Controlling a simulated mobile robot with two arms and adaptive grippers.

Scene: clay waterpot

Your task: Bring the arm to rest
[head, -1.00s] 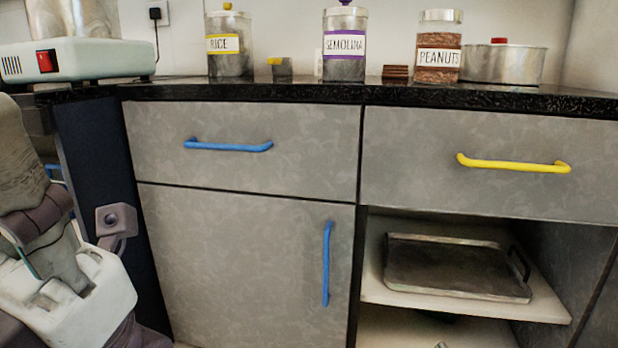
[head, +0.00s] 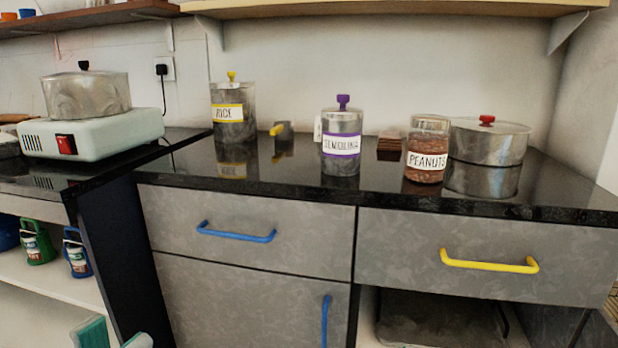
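Two teal-and-white fingertips, apparently of my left gripper (head: 114,338), poke up at the bottom left edge in the head view. They stand apart with a gap between them, and nothing shows in the gap. The rest of this gripper and its arm are below the picture. It is in front of the lower left shelf and the dark side panel. My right gripper and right arm are not in view.
A black counter (head: 290,180) carries jars of rice (head: 233,128), semolina (head: 342,165) and peanuts (head: 428,140), plus a lidded pot (head: 488,142). A stove (head: 92,135) holds another pot (head: 86,95). Blue (head: 238,235) and yellow (head: 488,262) drawer handles stick out.

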